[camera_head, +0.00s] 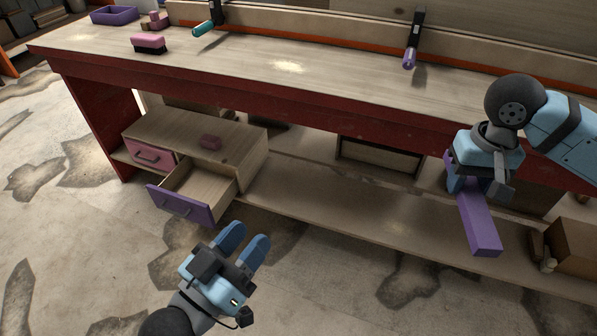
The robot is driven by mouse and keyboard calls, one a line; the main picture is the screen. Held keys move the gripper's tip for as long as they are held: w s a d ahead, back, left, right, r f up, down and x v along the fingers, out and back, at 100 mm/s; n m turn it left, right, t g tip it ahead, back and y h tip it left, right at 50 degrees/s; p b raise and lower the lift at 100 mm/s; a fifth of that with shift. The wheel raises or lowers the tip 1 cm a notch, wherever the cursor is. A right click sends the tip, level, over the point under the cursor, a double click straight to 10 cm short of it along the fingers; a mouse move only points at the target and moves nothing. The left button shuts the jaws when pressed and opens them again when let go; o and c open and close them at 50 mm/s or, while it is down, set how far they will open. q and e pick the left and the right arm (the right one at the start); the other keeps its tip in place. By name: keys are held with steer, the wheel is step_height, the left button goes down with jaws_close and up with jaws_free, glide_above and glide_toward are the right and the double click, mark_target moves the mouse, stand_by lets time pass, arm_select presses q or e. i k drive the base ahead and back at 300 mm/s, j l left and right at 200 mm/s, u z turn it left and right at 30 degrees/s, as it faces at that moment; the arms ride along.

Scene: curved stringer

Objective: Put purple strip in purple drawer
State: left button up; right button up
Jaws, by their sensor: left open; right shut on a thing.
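The purple strip (479,226) is a long block held in my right gripper (456,187), which is shut on it in front of the bench's right part. The strip slants, with its lower end toward the floor, and the gripper hides part of its upper portion. The purple drawer (180,205) is pulled out of a small wooden cabinet (240,150) under the bench, and its visible inside looks empty. My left gripper (246,240) is open and empty, to the right of the drawer and nearer to the camera.
A closed pink drawer (149,156) sits beside the purple one. The bench top (290,66) holds a pink-topped brush (148,43), a purple tray (114,15) and two clamps. A brown box (575,255) stands at right.

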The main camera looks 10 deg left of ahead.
mark_target(198, 197)
steer(key=i+j, duration=0.1)
steer(key=j, duration=1.15)
steer(key=i+j, duration=0.15)
steer(key=j, duration=1.1)
steer(key=i+j, duration=0.15)
steer(key=j, duration=0.45)
steer(key=i+j, duration=0.1)
steer(key=j, duration=0.55)
steer(key=i+j, duration=0.1)
steer(key=i, duration=0.85)
